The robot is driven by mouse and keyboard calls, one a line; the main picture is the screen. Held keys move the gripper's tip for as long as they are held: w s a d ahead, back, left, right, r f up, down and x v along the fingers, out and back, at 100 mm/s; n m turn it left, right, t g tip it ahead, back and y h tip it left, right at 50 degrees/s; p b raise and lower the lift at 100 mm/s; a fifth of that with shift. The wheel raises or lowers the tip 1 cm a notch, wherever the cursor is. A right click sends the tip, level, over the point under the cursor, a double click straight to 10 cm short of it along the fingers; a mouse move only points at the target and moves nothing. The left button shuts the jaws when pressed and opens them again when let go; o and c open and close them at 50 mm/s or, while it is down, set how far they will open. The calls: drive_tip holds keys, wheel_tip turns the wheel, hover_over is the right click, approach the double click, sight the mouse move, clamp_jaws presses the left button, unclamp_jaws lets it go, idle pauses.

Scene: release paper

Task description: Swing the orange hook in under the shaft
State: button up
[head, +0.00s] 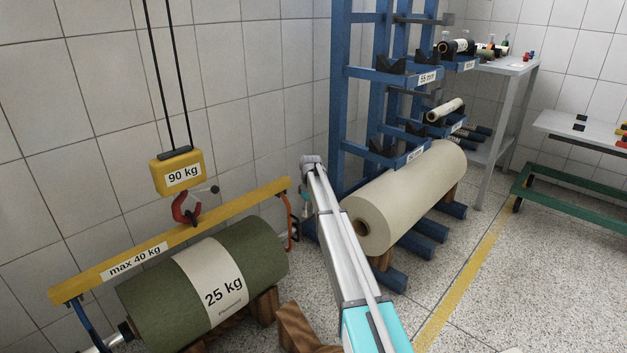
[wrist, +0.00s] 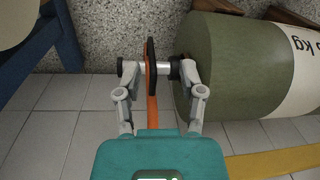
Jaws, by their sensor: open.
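The orange hook (head: 291,220) hangs from the right end of the yellow lifting beam (head: 207,223) in the head view. In the wrist view the orange hook (wrist: 152,104) runs up between the fingers of my gripper (wrist: 147,70), which is open around it. The pale shaft (wrist: 164,68) sticks out of the green 25 kg roll (wrist: 226,70) and appears to cross behind the dark-edged hook end. I cannot tell whether the hook is under the shaft. In the head view the green roll (head: 145,287) lies under the beam; my gripper is largely hidden behind my arm.
A yellow 90 kg block (head: 177,171) with a red hook (head: 186,207) carries the beam. A blue hook (head: 72,321) hangs at its left end. Wooden supports (head: 264,306) bear the roll. A blue rack (head: 351,100) and a cream roll (head: 411,196) stand to the right.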

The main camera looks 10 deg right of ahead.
drive_tip(key=shift+r+p, duration=4.35)
drive_tip(key=shift+r, duration=0.3)
drive_tip(key=s+r+m+p, duration=0.2)
drive_tip(key=s+r+p, duration=0.5)
drive_tip(key=s, duration=0.2)
drive_tip(key=shift+s+d+r, duration=0.15)
drive_tip(key=shift+s+r, duration=0.05)
drive_tip(key=shift+s, duration=0.15)
drive_tip(key=s+m, duration=0.7)
drive_tip(key=s, duration=3)
wheel_tip(320, 180, up, 26)
drive_tip(key=p, duration=2.7)
drive_tip(key=shift+w+a+r+t+h, duration=0.2)
drive_tip(key=shift+w+a+t+h, duration=0.1)
drive_tip(key=shift+t+h, duration=0.1)
drive_tip(key=shift+d, duration=0.1)
